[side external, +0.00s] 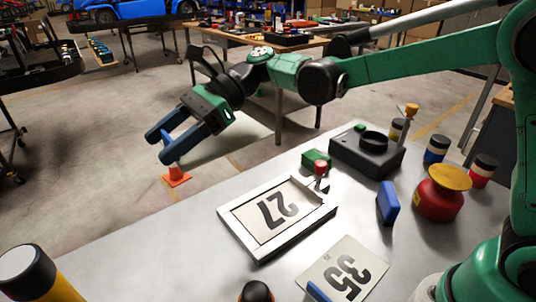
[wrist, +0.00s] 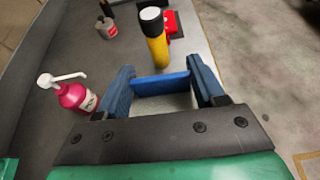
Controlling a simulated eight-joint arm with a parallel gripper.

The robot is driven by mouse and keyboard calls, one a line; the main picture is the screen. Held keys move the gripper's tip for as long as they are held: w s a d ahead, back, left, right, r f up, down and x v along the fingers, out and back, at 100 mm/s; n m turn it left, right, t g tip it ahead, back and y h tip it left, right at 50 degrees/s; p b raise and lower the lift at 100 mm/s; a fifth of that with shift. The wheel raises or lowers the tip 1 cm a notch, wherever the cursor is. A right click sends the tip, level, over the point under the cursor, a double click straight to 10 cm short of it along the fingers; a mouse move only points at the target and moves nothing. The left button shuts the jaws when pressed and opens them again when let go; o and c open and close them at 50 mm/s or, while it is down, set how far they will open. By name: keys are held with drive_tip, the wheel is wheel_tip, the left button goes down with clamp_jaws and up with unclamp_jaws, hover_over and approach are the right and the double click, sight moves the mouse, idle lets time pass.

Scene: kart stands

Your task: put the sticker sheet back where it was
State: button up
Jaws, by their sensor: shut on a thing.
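My gripper (side external: 168,148) is raised at the left of the side view, with its jaws shut on a blue bar. The blue bar (wrist: 161,85) spans between the two fingers in the wrist view. A pale area lies just below it there; I cannot tell whether it belongs to the held thing. A pale sheet marked 35 (side external: 345,272) lies flat on the grey table, with a blue piece at its near edge. A white frame (side external: 232,231) holding a card marked 27 lies behind it. I cannot tell which of these is the sticker sheet.
A black device (side external: 350,160), a blue block (side external: 387,205) and a red and yellow container (side external: 440,200) stand at the table's right. A yellow and black bottle (side external: 45,280) stands near front left. A pink pump bottle (wrist: 75,97) shows in the wrist view. An orange cone (side external: 176,176) appears beyond the table.

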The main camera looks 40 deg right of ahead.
hover_over(135, 289)
drive_tip(key=f, duration=0.2)
wheel_tip(135, 289, down, 14)
drive_tip(key=shift+w+f, duration=0.1)
drive_tip(key=shift+f, duration=2.3)
drive_tip(key=shift+f, duration=0.1)
drive_tip(key=o, duration=1.2)
drive_tip(key=shift+o, duration=0.2)
